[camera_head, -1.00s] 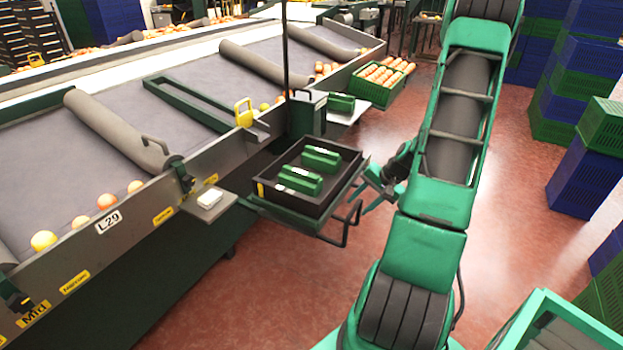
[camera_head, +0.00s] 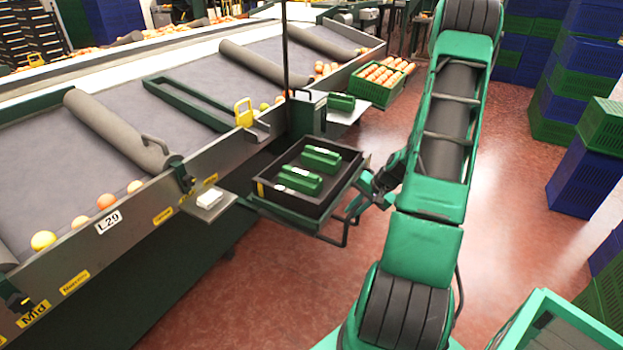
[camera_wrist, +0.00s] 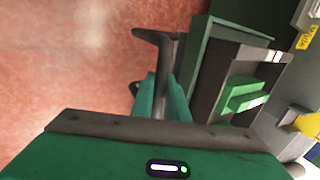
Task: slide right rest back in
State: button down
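The right rest (camera_head: 288,216) is a green pull-out frame on the side of the sorting line, and it stands out from it. A black crate (camera_head: 327,203) with two green cartons sits on it. The rest has a dark bent handle (camera_head: 344,234) on its outer side; the handle also shows in the wrist view (camera_wrist: 154,36). My gripper (camera_head: 358,194) is at the handle, right of the crate. In the wrist view its teal fingers (camera_wrist: 161,98) lie on both sides of the handle bar. Whether they press on it is not clear.
A small white device (camera_head: 209,198) sits left of the rest. Blue and green crates (camera_head: 580,175) are stacked at the right. Red floor right of the rest is open.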

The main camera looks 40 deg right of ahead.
aim_at(329, 195)
jog(key=shift+w+a+r, duration=0.1)
jog(key=shift+w+a, duration=0.55)
jog(key=shift+w, duration=1.05)
jog(key=shift+w+a+f, duration=0.1)
jog(key=shift+w+a, duration=0.55)
jog(key=shift+w, duration=1)
jog(key=shift+w+a+r, duration=0.1)
jog(key=shift+w+a, duration=0.55)
jog(key=shift+w, duration=1.05)
jog(key=c, duration=1.4)
grip_release()
jog(key=shift+s, duration=0.1)
jog(key=shift+o, duration=0.2)
notch_tip(329, 195, up, 7)
jog(key=shift+a, duration=0.1)
